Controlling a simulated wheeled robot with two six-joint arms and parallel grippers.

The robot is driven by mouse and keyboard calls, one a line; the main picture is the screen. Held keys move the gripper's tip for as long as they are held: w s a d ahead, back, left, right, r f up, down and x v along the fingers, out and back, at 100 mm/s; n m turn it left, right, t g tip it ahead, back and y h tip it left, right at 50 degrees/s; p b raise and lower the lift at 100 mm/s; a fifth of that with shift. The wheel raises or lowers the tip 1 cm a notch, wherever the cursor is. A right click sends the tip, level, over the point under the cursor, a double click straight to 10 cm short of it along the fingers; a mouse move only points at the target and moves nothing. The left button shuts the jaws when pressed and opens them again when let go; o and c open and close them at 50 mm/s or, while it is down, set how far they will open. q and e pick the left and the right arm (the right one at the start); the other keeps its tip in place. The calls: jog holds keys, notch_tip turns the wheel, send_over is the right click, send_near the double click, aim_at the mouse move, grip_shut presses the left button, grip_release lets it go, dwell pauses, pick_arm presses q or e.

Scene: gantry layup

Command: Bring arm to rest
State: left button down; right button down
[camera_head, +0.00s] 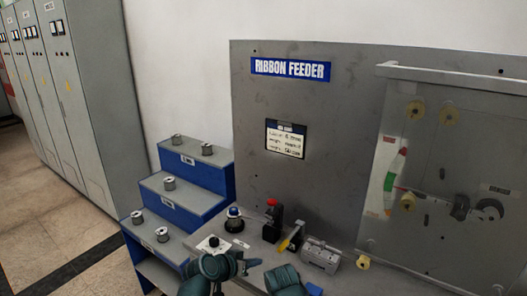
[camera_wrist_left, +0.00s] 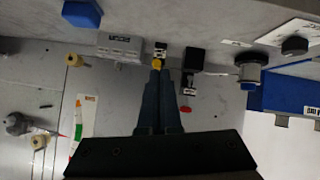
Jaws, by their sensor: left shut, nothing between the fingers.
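My left gripper (camera_head: 248,264) is low in the head view, in front of the grey bench (camera_head: 340,278). In the left wrist view its two dark fingers (camera_wrist_left: 157,75) lie together, shut and empty. There the fingertips overlap a small yellow part (camera_wrist_left: 159,62) of the bench fittings; I cannot tell how far apart they are in depth. Another teal piece of my arms shows at the bottom of the head view, but no right gripper can be made out.
Blue stepped shelves (camera_head: 215,205) with several spools stand left. The ribbon feeder panel (camera_head: 345,120) rises behind. Open floor (camera_head: 40,215) lies far left.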

pick_arm(q)
jog(key=s+a+f+n+g+y, duration=0.2)
jog(key=s+a+f+g+y, duration=0.25)
jog(key=a, duration=0.25)
jog(key=s+a+f+n+g+y, duration=0.3)
jog(key=s+a+f, duration=0.2)
jog(key=s+a, duration=0.15)
jog(key=s+d+m+g, duration=0.1)
jog(key=s+d+m, duration=0.3)
jog(key=d, duration=0.6)
jog(key=shift+s+d+y, duration=0.4)
jog(key=shift+s+y, duration=0.05)
jog(key=shift+s, duration=0.6)
